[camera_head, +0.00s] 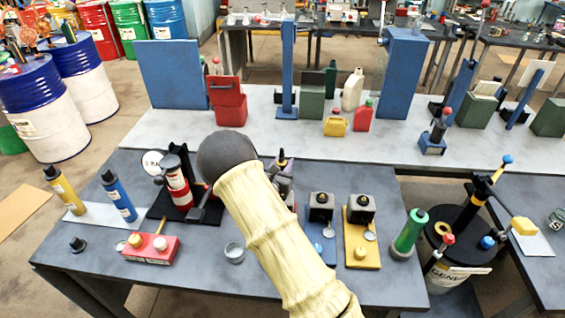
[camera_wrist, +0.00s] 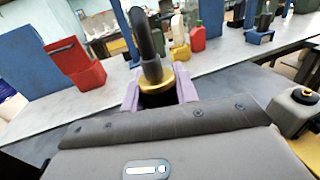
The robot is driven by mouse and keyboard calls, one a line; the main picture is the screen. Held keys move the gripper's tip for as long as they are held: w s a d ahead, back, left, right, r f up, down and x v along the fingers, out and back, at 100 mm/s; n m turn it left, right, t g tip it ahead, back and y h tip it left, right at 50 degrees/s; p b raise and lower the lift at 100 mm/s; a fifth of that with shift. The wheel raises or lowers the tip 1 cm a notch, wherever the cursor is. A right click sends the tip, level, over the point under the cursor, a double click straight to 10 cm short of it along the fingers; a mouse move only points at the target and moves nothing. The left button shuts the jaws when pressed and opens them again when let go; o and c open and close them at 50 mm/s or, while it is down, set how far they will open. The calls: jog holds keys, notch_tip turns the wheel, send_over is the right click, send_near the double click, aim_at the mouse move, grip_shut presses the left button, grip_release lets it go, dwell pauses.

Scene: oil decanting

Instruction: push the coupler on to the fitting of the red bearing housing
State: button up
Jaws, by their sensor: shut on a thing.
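My gripper (camera_wrist: 160,92) has purple fingers shut on the coupler (camera_wrist: 156,82), a black body with a gold collar and a bent black hose-like top. The coupler is upright between the fingers. In the head view my cream-sleeved arm covers most of the gripper; a small dark and purple part (camera_head: 282,163) shows past it. I cannot clearly make out the red bearing housing or its fitting; my arm hides that part of the bench. I cannot tell whether the coupler touches a fitting.
A blue-based housing (camera_head: 319,207) and a yellow-based housing (camera_head: 360,215) stand right of my arm. A housing block (camera_wrist: 296,110) is close on the right in the wrist view. A red block with knobs (camera_head: 150,250) and a green bottle (camera_head: 410,232) stand on the front bench.

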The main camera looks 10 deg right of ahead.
jog(key=shift+f, duration=0.1)
jog(key=shift+f+b, duration=1.2)
jog(key=shift+f, duration=0.85)
jog(key=shift+f+b, duration=0.9)
jog(key=shift+f, duration=0.15)
jog(key=shift+f+b, duration=1.05)
jog(key=shift+b, duration=0.1)
jog(key=o, duration=1.1)
jog(key=shift+o, duration=0.2)
jog(key=shift+s+a, duration=0.1)
jog(key=shift+s, duration=0.05)
jog(key=b+v, duration=0.4)
jog(key=v, duration=1.3)
